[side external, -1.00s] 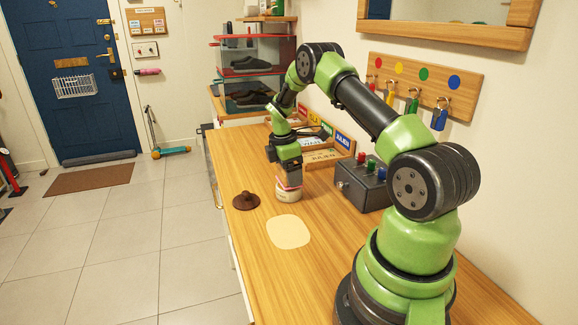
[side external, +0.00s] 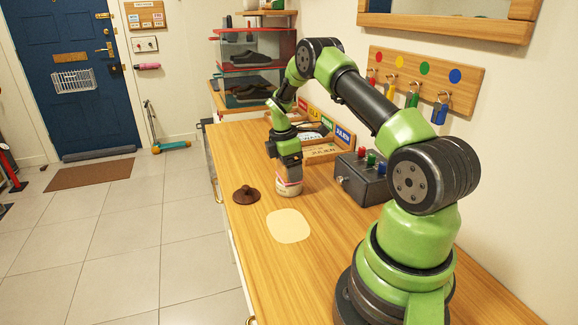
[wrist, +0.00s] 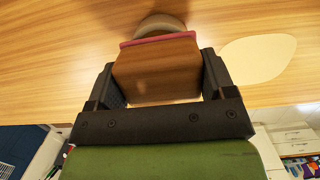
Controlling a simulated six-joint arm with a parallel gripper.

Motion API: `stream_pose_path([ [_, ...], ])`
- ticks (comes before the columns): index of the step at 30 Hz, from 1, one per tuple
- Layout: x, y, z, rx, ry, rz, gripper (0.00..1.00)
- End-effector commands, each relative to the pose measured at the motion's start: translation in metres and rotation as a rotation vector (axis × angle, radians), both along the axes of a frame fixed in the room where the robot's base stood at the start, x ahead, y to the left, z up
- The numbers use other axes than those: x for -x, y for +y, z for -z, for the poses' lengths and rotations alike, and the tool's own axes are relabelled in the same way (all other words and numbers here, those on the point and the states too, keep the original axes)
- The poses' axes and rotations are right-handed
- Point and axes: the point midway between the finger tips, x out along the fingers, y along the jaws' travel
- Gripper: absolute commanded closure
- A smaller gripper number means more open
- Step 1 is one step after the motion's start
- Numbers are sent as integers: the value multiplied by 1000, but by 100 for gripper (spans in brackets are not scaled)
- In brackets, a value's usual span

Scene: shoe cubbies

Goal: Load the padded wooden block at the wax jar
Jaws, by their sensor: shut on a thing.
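My gripper (side external: 289,163) points down over the wax jar (side external: 289,189), a short pale pot on the wooden counter. In the wrist view my gripper (wrist: 158,65) is shut on the padded wooden block (wrist: 157,75), with one dark finger on each side. The block's pink pad (wrist: 158,39) is at its far end, facing the jar. The round jar (wrist: 160,22) shows just beyond the pad, partly hidden by it. Whether the pad touches the wax I cannot tell. A brown lid with a knob (side external: 246,194) lies on the counter left of the jar.
A cream mat (side external: 289,227) lies bare in front of the jar. A dark box with coloured knobs (side external: 362,180) stands to the right. Wooden trays with name labels (side external: 322,151) are behind. Keys hang on the wall rack (side external: 412,93).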

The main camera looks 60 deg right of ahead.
Motion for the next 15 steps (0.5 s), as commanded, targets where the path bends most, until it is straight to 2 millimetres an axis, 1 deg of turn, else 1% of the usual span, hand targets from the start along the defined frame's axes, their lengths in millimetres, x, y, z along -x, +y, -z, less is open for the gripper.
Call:
stream_pose_path([
  [15, 0, 0, 6, 0, 0, 0, 43],
])
